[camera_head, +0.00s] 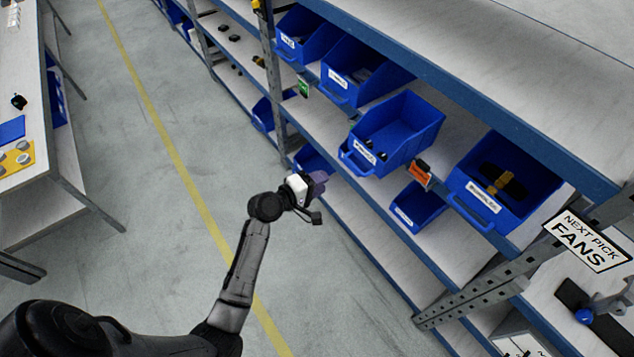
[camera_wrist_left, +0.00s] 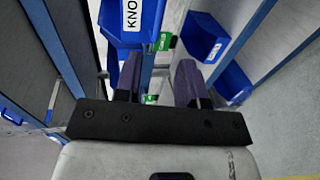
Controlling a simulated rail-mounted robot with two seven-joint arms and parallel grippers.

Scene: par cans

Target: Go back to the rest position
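My left arm comes in from the lower left in the head view, and its left gripper (camera_head: 322,180) is out in front of the shelf rack, near the lower shelves. In the left wrist view the two purple fingers of the left gripper (camera_wrist_left: 159,72) stand apart with nothing held between them. My right gripper does not show in either view.
Blue bins (camera_head: 393,134) stand on the shelf rack (camera_head: 440,80) at the right; one bin (camera_wrist_left: 130,22) shows ahead in the wrist view. A "next pick fans" sign (camera_head: 588,240) hangs at right. A workbench (camera_head: 35,160) stands left. The aisle floor (camera_head: 110,230) between is clear.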

